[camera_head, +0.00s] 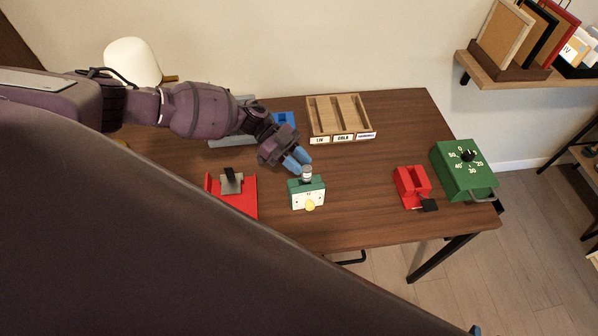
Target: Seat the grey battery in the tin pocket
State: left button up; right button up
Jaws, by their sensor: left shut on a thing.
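My left gripper (298,159) comes in from the left with blue fingertips. It is shut on the small grey battery (307,171), which is upright at the top of a green and white device (307,195) with a yellow knob. I cannot tell whether the battery sits in the device or just above it. A wooden tray (340,118) with three long compartments stands at the back, with a small label in front of each. The labels are too small to read surely, so I cannot tell which pocket is tin. My right gripper is not in view.
A red holder with a grey block (232,193) stands left of the device. A red block (411,185) and a green timer box (464,169) stand at the right. A blue piece (284,119) lies behind the gripper. The table between device and red block is clear.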

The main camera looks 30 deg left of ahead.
aim_at(299, 179)
pick_arm(q)
notch_tip(299, 179, down, 4)
jog(key=shift+f, duration=0.25)
jog(key=shift+f+b, duration=0.15)
jog(key=shift+b, duration=0.15)
